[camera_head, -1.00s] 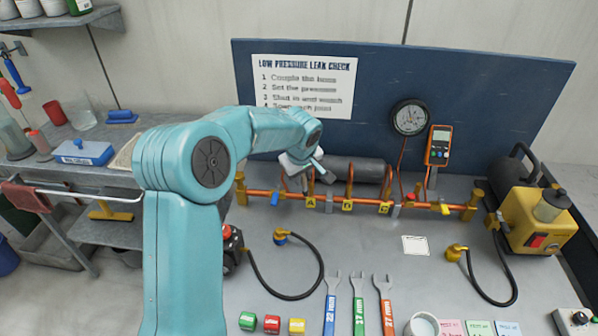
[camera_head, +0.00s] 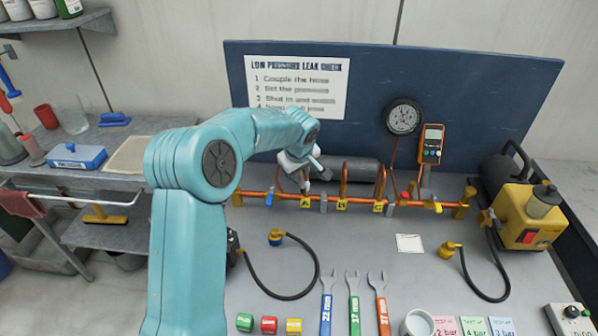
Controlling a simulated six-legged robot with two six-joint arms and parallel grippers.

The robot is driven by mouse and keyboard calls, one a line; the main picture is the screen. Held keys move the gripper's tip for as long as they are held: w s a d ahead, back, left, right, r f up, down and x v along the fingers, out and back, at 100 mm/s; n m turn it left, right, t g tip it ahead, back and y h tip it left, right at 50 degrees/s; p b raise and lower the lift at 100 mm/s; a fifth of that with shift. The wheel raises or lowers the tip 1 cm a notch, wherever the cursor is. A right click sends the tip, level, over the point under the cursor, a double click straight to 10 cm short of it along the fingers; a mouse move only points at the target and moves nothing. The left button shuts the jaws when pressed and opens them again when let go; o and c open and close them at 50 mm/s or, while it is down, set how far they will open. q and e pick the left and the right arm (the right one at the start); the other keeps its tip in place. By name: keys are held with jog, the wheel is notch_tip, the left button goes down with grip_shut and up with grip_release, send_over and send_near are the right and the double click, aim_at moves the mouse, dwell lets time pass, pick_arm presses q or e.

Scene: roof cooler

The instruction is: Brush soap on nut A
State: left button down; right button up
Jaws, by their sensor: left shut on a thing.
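My left gripper (camera_head: 303,171) is at the copper pipe run (camera_head: 278,196), just above the yellow A tag (camera_head: 306,203). It is shut on a thin pale piece, seemingly a brush (camera_head: 306,186), whose lower end points down at the pipe by tag A. Nut A is too small and too covered to make out, and I cannot tell whether the brush touches it. A white cup (camera_head: 419,323), probably the soap pot, stands at the front edge of the view. My right gripper is not in view.
Copper loops, a gauge (camera_head: 403,117) and an orange meter (camera_head: 431,144) stand right of the gripper. A blue board (camera_head: 375,75) rises behind. Wrenches (camera_head: 354,303), a black hose (camera_head: 285,297) and a yellow pump (camera_head: 526,215) are on the bench.

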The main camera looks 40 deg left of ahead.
pick_arm(q)
jog(key=shift+s+d+r, duration=0.2)
jog(key=shift+r, duration=0.35)
jog(key=s+d+r, duration=0.1)
jog(key=r, duration=0.1)
jog(key=s+d+r+b, duration=0.1)
jog(key=s+r, duration=0.1)
jog(key=shift+s+d, duration=0.2)
jog(key=shift+d, duration=0.2)
